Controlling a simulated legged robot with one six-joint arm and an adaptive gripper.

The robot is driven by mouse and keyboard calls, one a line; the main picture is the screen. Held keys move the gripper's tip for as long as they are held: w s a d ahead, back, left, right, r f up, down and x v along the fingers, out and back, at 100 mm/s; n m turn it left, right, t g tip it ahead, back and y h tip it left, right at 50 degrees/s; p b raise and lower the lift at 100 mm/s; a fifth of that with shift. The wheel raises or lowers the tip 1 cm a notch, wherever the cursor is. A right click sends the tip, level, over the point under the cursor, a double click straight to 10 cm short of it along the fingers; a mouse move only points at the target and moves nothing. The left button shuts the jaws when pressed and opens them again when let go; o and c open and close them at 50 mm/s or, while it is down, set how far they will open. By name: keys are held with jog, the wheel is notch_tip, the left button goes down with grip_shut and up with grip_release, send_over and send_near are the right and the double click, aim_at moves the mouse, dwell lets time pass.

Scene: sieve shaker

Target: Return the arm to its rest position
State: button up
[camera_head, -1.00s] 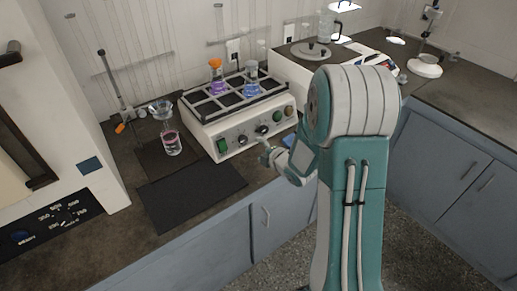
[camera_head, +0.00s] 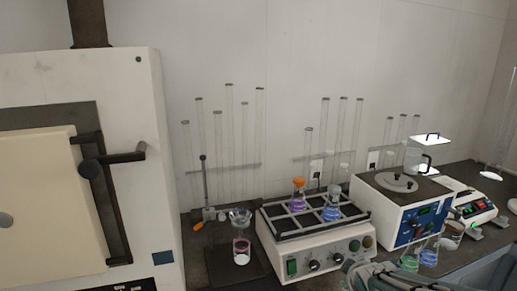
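Part of my arm (camera_head: 400,279), teal and pale grey, lies low along the bottom edge at the right of centre. It is cut off by the frame and sits in front of the shaker's lower right corner. A small pale end shows at its left; I cannot make out gripper fingers or whether they hold anything. The white shaker (camera_head: 325,249) stands behind, with a dark rack on top. The rack holds a flask of purple liquid with an orange cap (camera_head: 298,197) and a flask of blue liquid (camera_head: 332,209).
A flask of pinkish liquid with a funnel (camera_head: 241,247) stands left of the shaker. A large white oven (camera_head: 110,80) fills the left. A blue-fronted device (camera_head: 420,222), green and blue beakers (camera_head: 428,256) and a balance (camera_head: 474,210) stand at right.

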jog(key=s+a+r+m+g, duration=0.1)
jog(key=s+a+m, duration=0.1)
jog(key=s, duration=0.5)
jog(key=s+a+r+m+g+y, duration=0.1)
jog(key=s+a+r+m, duration=0.1)
jog(key=s+m, duration=0.2)
jog(key=s+a+r+m+g, duration=0.2)
jog(key=s+m, duration=0.1)
jog(key=s, duration=0.7)
jog(key=shift+a+y, duration=0.25)
jog(key=shift+y, duration=0.05)
jog(key=shift+r, duration=0.1)
